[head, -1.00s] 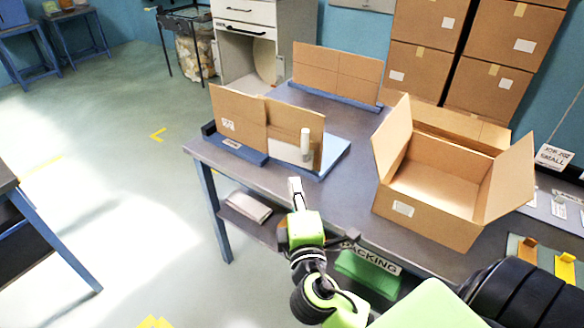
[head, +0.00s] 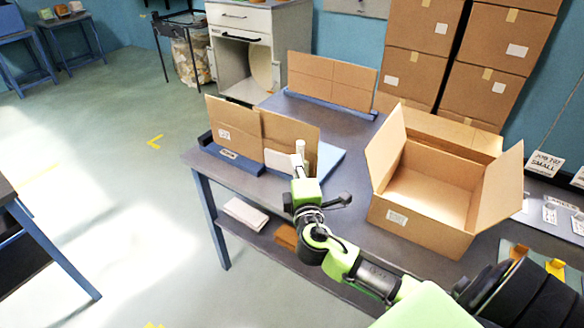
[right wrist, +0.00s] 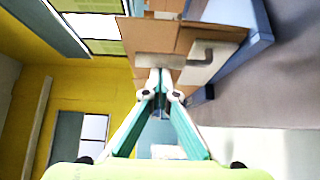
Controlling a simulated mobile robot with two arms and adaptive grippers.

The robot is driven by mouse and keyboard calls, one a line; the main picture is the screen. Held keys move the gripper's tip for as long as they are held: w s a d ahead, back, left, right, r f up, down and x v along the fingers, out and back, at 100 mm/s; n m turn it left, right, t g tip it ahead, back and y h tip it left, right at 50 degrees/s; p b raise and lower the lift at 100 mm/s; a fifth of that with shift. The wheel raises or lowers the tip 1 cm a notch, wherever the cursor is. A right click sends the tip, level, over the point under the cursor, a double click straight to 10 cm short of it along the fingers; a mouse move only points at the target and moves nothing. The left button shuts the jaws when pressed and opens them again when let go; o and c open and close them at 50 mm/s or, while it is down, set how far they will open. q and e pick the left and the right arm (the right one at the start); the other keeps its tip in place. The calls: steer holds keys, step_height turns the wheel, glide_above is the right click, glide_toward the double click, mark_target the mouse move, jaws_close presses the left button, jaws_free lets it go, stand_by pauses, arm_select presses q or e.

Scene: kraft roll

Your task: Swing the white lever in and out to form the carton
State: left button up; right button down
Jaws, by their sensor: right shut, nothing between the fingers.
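The white lever (head: 300,147) stands upright at the near right end of the blue carton former (head: 233,166) on the table. A flat brown carton (head: 233,122) stands on edge in the former. In the right wrist view the lever (right wrist: 165,60) looks like a grey bar, joined to a white plate (right wrist: 200,72) against the cardboard. My right gripper (head: 298,171) is shut and empty, its tips right at the lever in the head view. In the right wrist view the fingertips (right wrist: 160,80) sit close beside the bar; contact cannot be told. My left gripper is not in view.
An open carton (head: 430,190) stands on the table (head: 345,205) to the right. Another flat carton (head: 332,80) stands in a blue holder at the back. Stacked boxes (head: 465,95) rise behind. A lower shelf holds a pale stack (head: 245,213).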

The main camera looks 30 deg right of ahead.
stand_by(0.3)
steer(key=shift+w+d+f+n+t+y+b, duration=0.1)
steer(key=shift+d+n+t+y+b, duration=0.4)
steer(key=shift+d+y, duration=0.45)
steer(key=shift+w+d+n+y, duration=0.15)
steer(key=shift+d, duration=0.55)
steer(key=shift+w+d+n+y, duration=0.1)
steer(key=shift+w+d+n, duration=0.05)
steer(key=shift+d, duration=0.55)
steer(key=shift+a, duration=0.1)
